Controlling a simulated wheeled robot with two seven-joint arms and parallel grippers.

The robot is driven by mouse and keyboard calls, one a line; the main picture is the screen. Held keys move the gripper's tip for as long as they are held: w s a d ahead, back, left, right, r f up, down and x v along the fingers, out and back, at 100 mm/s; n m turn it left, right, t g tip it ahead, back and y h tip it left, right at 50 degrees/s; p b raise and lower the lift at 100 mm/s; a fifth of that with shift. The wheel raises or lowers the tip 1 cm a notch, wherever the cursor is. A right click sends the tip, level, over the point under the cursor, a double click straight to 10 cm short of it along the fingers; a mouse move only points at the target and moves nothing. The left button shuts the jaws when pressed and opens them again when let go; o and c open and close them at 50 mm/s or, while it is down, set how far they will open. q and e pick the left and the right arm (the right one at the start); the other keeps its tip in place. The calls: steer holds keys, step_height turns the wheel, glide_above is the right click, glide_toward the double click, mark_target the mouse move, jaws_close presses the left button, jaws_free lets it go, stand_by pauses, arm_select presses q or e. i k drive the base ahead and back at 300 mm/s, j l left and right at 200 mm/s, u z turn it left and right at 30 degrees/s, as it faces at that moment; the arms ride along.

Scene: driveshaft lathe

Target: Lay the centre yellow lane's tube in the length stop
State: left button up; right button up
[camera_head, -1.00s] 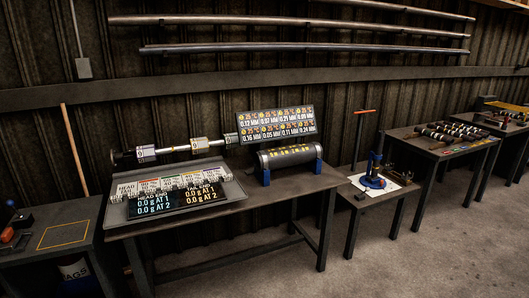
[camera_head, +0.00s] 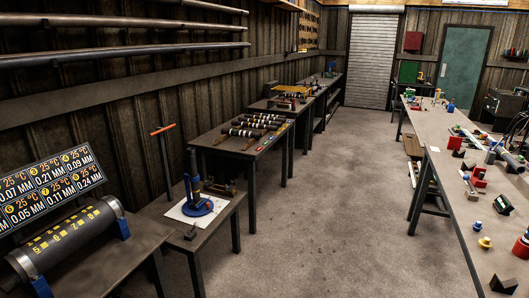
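Several dark tubes (camera_head: 252,127) with pale bands lie side by side on a dark table (camera_head: 222,143) along the left wall. Small coloured marks show near that table's right edge, but I cannot tell which tube belongs to the centre yellow lane. I cannot identify the length stop with certainty at this distance. Neither my left nor my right gripper is in view.
A blue stand (camera_head: 197,205) is on a small table, left foreground. A large dark cylinder (camera_head: 68,240) lies beside a display board (camera_head: 48,186). A long cluttered bench (camera_head: 455,208) runs along the right. The concrete floor (camera_head: 325,190) between is clear.

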mark_target(277, 123)
steer(key=i+l+z, duration=0.1)
steer(key=i+z, duration=0.35)
steer(key=i, duration=1.3)
steer(key=i+u, duration=0.2)
steer(key=i, duration=0.7)
steer(key=i+u, duration=0.15)
steer(key=i, duration=0.75)
steer(key=i+u, duration=0.1)
steer(key=i, duration=0.3)
steer(key=i+l+u, duration=0.1)
steer(key=i, duration=0.25)
steer(key=i+l+u, duration=0.15)
steer(key=u, duration=0.25)
steer(key=i+l+u, duration=0.1)
steer(key=l+u, duration=0.15)
steer(key=u, duration=0.15)
